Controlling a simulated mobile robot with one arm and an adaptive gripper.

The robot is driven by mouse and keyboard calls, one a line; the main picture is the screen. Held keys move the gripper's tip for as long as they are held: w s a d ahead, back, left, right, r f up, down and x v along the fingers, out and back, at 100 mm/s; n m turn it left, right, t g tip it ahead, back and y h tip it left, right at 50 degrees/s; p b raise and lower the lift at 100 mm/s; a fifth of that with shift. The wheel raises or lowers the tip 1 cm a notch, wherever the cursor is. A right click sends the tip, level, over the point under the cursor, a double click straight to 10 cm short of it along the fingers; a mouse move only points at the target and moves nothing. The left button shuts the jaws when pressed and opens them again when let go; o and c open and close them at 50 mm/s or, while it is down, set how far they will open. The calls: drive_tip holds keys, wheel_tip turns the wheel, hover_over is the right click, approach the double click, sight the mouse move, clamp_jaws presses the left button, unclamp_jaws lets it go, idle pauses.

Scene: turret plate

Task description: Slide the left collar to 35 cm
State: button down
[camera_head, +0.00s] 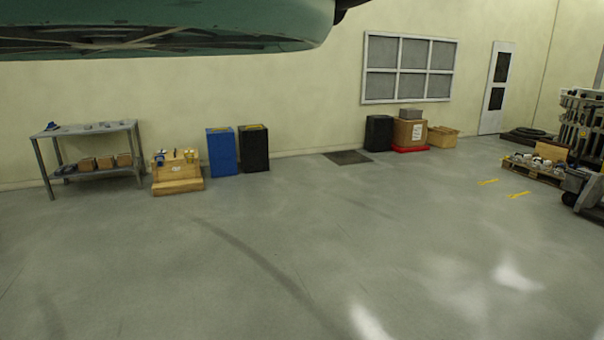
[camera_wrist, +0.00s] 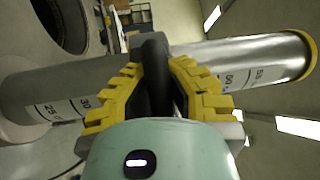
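In the wrist view a grey metal tube (camera_wrist: 265,58) with a yellow end ring (camera_wrist: 306,55) runs across the picture. Its printed scale shows 25 and 30 at the left and 50 and 55 at the right. The stretch between is hidden behind my gripper (camera_wrist: 155,80). A black part (camera_wrist: 154,52), seemingly the collar, stands upright across the tube. The yellow stepped fingers lie on both sides of it and seem to press on it, with nothing else between them. The collar's exact mark cannot be read. The head view shows neither the tube nor my gripper.
A large dark round opening (camera_wrist: 66,22) lies beside the tube at the upper left of the wrist view. The head view shows wide free floor, a grey workbench (camera_head: 90,130), a blue bin (camera_head: 222,152), a black bin (camera_head: 253,148) and a loaded pallet (camera_head: 535,171) along the walls.

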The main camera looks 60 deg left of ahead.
wheel_tip(320, 180, down, 9)
drive_tip(key=b, duration=0.6)
drive_tip(key=shift+r+b, duration=0.15)
drive_tip(key=shift+b, duration=0.25)
drive_tip(key=c, duration=0.9)
unclamp_jaws()
drive_tip(key=shift+a, duration=0.1)
drive_tip(key=shift+v, duration=3.75)
drive_tip(key=shift+w, duration=0.1)
